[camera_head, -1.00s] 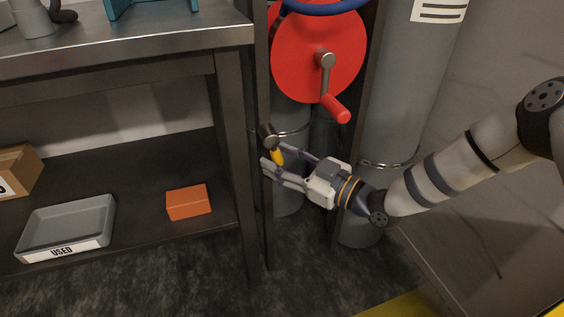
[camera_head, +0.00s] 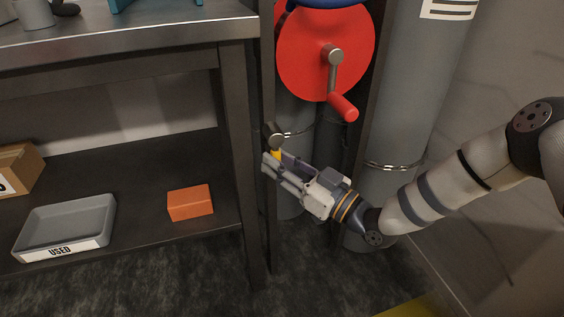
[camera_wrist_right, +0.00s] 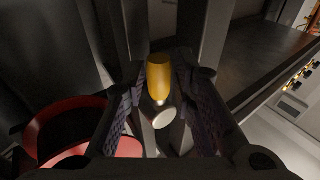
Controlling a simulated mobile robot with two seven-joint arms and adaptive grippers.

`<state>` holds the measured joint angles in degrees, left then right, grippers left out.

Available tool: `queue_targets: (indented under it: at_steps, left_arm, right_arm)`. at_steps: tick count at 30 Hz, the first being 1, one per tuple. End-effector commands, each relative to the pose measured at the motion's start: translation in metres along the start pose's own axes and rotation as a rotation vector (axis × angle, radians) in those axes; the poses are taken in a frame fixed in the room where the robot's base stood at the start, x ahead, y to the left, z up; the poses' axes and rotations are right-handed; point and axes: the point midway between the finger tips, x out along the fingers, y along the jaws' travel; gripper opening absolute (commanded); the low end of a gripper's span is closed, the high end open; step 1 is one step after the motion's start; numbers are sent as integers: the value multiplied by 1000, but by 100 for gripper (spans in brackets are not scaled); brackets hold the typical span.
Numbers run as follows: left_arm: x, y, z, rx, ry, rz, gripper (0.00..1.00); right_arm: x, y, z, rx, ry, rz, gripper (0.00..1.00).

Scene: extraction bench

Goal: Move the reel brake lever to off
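The reel brake lever has a yellow grip (camera_head: 276,153) and a grey metal hub (camera_head: 273,136). It is on the dark post beside the bench, below and left of the red reel (camera_head: 322,50). My right gripper (camera_head: 272,162) is at the lever, its fingers reaching in from the lower right and hiding part of the grip. In the right wrist view the yellow grip (camera_wrist_right: 159,80) lies between the two dark finger pads, with a narrow gap showing on each side. The pale round hub end (camera_wrist_right: 165,117) shows below it. My left gripper is out of view.
The reel's crank has a red handle (camera_head: 343,107) above my right gripper. Grey cylinders (camera_head: 419,90) stand behind and right. At left is the bench (camera_head: 130,50), with a grey USED tray (camera_head: 62,222) and an orange box (camera_head: 190,203) on its lower shelf.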

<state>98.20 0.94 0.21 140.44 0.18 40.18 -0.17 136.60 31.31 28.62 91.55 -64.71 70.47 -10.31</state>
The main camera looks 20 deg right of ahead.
Motion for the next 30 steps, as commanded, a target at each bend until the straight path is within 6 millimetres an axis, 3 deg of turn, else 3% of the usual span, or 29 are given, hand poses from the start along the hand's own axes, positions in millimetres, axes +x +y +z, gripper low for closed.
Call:
queue_targets:
  at_steps: [11, 14, 21, 24, 30]
  left_arm:
    - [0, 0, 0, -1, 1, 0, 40]
    - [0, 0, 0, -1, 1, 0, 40]
    - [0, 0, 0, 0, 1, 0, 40]
    - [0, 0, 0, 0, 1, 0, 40]
    - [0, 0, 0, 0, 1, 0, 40]
  right_arm:
    - [-3, 1, 0, -2, -1, 1, 41]
    - [-20, 2, 0, -3, -3, 3, 41]
    - [-85, 1, 0, 0, -3, 3, 41]
    - [-104, 1, 0, -2, -1, 2, 41]
    - [-120, 0, 0, -2, 0, 0, 41]
